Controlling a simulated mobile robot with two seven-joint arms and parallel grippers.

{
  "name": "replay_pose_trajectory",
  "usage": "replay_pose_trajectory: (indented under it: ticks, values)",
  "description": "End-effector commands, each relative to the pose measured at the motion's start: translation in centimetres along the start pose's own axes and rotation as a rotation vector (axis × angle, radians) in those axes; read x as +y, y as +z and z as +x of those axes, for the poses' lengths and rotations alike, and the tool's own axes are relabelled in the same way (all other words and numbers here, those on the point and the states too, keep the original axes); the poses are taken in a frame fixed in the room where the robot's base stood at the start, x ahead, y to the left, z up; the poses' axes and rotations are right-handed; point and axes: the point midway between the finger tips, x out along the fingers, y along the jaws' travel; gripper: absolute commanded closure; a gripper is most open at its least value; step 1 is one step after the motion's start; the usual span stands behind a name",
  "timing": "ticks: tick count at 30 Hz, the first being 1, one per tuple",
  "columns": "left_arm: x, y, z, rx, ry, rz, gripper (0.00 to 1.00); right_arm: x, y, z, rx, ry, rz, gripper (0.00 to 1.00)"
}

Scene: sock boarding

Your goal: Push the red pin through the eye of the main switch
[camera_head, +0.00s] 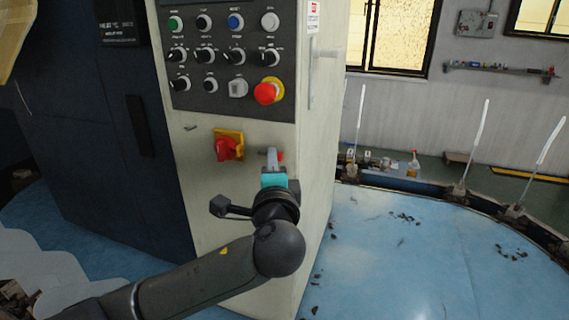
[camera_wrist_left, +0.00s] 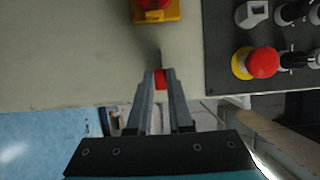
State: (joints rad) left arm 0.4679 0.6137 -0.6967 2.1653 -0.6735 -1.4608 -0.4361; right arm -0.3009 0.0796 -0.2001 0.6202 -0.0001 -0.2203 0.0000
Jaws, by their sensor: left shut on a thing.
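The main switch (camera_head: 229,146) is a red rotary handle on a yellow plate, on the pale cabinet front below the button panel. In the left wrist view its lower part shows at the top edge (camera_wrist_left: 155,12). My left gripper (camera_head: 272,160) is shut on the red pin (camera_wrist_left: 160,80), a red head with a thin grey shank (camera_wrist_left: 158,58) sticking out past the fingertips toward the switch. The switch's eye is too small to make out. My right gripper is not in view.
The button panel (camera_head: 222,60) with a red emergency stop (camera_head: 267,92) sits above the switch. A small metal piece (camera_head: 190,128) is on the cabinet front to the left. The blue round platform (camera_head: 400,260) at right is mostly clear, with dark scraps and upright white rods along its rim.

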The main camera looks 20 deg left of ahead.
Motion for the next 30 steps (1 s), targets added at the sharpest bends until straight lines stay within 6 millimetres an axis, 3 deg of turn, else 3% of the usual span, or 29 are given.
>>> replay_pose_trajectory:
  ticks: [10, 30]
  values:
    - [0.1, 2.1, 0.9, -0.001, 0.001, 0.001, 1.00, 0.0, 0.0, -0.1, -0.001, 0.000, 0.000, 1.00]
    - [0.0, 2.3, 1.0, 0.000, 0.001, 0.000, 1.00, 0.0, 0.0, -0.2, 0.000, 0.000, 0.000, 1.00]
